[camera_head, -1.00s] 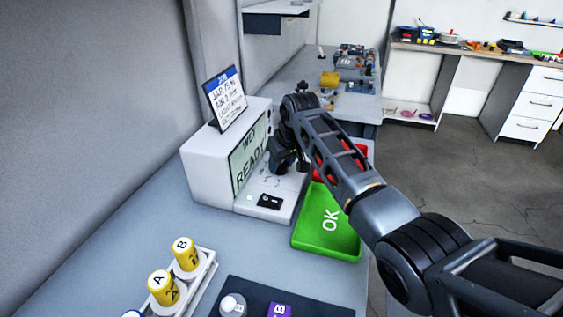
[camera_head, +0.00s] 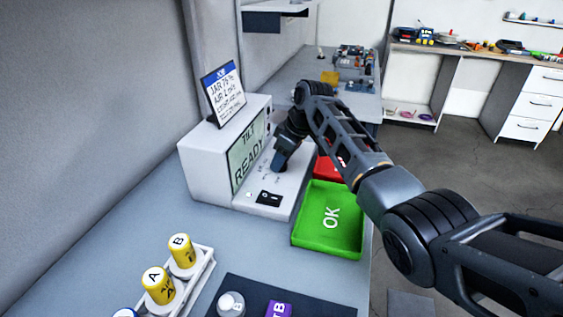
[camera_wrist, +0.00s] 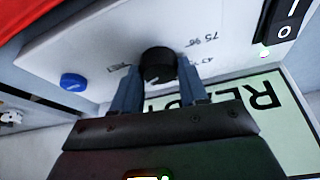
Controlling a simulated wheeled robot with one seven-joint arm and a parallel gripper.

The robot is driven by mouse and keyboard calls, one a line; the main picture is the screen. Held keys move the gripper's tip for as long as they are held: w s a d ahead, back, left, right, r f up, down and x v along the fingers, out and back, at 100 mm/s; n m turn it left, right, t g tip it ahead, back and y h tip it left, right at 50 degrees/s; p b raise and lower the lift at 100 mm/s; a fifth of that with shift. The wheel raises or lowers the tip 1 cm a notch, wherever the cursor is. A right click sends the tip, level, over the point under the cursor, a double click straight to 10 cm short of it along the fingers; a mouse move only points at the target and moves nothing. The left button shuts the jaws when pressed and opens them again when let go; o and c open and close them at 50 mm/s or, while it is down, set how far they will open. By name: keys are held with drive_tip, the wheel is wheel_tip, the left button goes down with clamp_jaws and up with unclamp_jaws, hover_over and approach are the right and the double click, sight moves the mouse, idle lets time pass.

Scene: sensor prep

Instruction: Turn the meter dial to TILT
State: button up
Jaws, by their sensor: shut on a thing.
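The meter (camera_head: 205,165) is a white box on the bench with a greenish screen (camera_head: 247,152) that reads "TILT" above "READY". Its dial (camera_wrist: 158,65) is a black round knob on the sloping front panel, seen in the wrist view with printed labels around it, among them "75 %". My gripper (camera_wrist: 158,82) is shut on the dial, one finger on each side of it. In the head view my gripper (camera_head: 281,168) reaches down to the panel and hides the dial.
A black rocker switch (camera_head: 269,198) and a blue button (camera_wrist: 74,82) are on the panel. A card (camera_head: 224,92) stands on the meter. A green OK tray (camera_head: 330,240) and a red tray (camera_head: 327,170) lie to the right. Yellow jars (camera_head: 182,252) stand in a rack in front.

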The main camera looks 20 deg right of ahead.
sight(292, 171)
drive_tip(key=shift+n+b, duration=0.35)
drive_tip(key=shift+n, duration=0.35)
drive_tip(key=shift+w+y, duration=0.1)
drive_tip(key=shift+y, duration=0.2)
drive_tip(key=o, duration=1)
drive_tip(key=shift+o, duration=0.2)
drive_tip(key=v, duration=0.7)
drive_tip(key=shift+r+b, duration=0.35)
drive_tip(key=shift+r, duration=0.05)
drive_tip(key=shift+d, duration=0.15)
